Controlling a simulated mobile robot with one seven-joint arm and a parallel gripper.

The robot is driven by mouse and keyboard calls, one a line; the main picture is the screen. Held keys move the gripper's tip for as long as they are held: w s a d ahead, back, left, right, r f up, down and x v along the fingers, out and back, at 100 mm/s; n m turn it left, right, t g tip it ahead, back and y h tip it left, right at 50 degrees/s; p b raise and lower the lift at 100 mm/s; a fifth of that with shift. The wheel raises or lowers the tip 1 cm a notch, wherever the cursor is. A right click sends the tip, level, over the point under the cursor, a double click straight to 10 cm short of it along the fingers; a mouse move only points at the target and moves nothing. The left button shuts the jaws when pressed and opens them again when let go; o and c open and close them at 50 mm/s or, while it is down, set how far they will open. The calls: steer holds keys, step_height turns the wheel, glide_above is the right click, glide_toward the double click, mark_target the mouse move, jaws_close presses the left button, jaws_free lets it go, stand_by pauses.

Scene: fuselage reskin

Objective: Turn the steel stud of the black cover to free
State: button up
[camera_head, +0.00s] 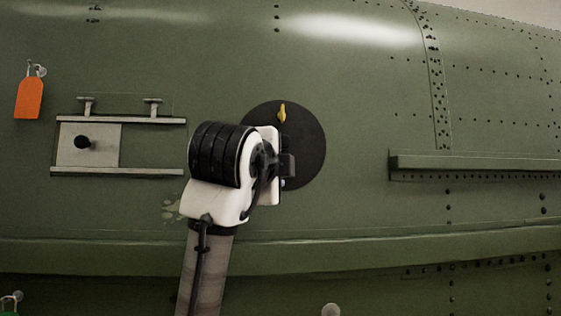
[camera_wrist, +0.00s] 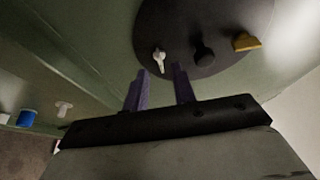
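The black cover (camera_head: 312,140) is a round disc on the green fuselage skin, partly hidden behind my arm in the head view. In the wrist view the black cover (camera_wrist: 180,18) carries a pale steel stud (camera_wrist: 159,60), a black knob (camera_wrist: 203,53) and a yellow wing-shaped stud (camera_wrist: 246,41). The yellow stud also shows in the head view (camera_head: 282,113). In the wrist picture the steel stud appears between and just beyond the fingertips; contact cannot be told.
Left of the cover is a pale plate (camera_head: 103,145) with a black knob between two rails. An orange tag (camera_head: 29,98) hangs farther left. A ledge (camera_head: 475,163) sticks out at right. The wrist view shows a blue object (camera_wrist: 26,118) and a pale fitting (camera_wrist: 63,107).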

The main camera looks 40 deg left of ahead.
steer(key=shift+p+x, duration=0.45)
steer(key=shift+x, duration=1.15)
jaws_close()
